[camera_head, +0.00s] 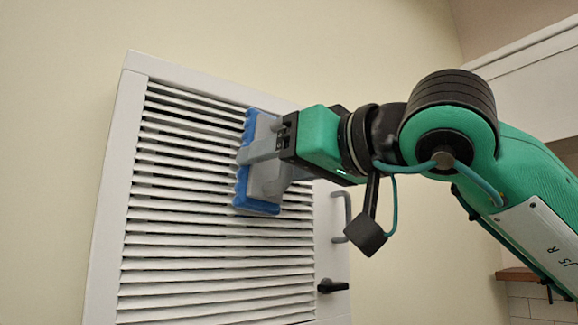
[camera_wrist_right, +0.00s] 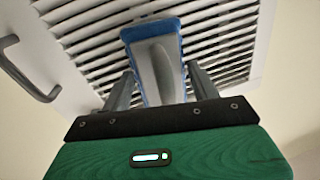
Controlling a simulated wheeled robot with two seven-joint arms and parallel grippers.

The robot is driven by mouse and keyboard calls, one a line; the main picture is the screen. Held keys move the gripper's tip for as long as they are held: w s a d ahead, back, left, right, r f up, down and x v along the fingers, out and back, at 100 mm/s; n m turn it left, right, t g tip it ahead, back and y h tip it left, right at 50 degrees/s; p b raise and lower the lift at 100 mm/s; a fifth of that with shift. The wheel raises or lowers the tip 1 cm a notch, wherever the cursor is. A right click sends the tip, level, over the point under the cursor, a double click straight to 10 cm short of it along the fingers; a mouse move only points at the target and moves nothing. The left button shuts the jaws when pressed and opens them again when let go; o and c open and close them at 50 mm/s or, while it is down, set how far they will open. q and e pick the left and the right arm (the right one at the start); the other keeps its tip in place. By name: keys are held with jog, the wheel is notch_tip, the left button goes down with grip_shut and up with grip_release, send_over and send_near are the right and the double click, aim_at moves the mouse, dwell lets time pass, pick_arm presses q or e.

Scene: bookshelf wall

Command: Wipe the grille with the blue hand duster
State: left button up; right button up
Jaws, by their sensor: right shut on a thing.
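The white louvred grille (camera_head: 215,262) fills the left middle of the head view, in a pale frame against the wall. My right gripper (camera_head: 262,158) is shut on the blue hand duster (camera_head: 258,206), which has a grey back and a blue edge. The duster lies over the slats in the upper right part of the grille and seems to touch them, though its contact face is hidden. In the right wrist view the duster (camera_wrist_right: 156,70) stands between the two fingers (camera_wrist_right: 160,88), with the slats of the grille (camera_wrist_right: 225,50) behind it. My left gripper is not in view.
A grey bar handle (camera_head: 342,216) and a black latch (camera_head: 331,286) stick out at the grille's right side. A wooden ledge (camera_head: 520,274) is at the lower right. The wall left of the grille is bare.

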jog(key=shift+s+a+b, duration=0.2)
jog(key=shift+s+a, duration=0.55)
jog(key=shift+a, duration=0.35)
jog(key=shift+s+a+b, duration=0.2)
jog(key=shift+s+a, duration=0.6)
jog(key=shift+a, duration=0.35)
jog(key=shift+s+a+b, duration=0.2)
jog(key=shift+s+a, duration=0.55)
jog(key=shift+a, duration=0.35)
jog(key=shift+s+a, duration=0.55)
jog(key=shift+a, duration=0.35)
jog(key=shift+s+a, duration=0.6)
jog(key=shift+a, duration=0.25)
jog(key=shift+s+a, duration=0.55)
jog(key=shift+a, duration=0.35)
jog(key=shift+d, duration=0.1)
jog(key=shift+s+d+f+b, duration=0.1)
jog(key=shift+s+d+b, duration=0.25)
jog(key=shift+b, duration=0.1)
jog(key=shift+s+a+b+v, duration=0.1)
jog(key=shift+b+v, duration=0.05)
jog(key=shift+v, duration=0.65)
jog(key=shift+s+a+b+v, duration=0.15)
jog(key=shift+v, duration=0.6)
jog(key=shift+s+a+b+v, duration=0.1)
jog(key=shift+b+v, duration=0.05)
jog(key=shift+v, duration=0.65)
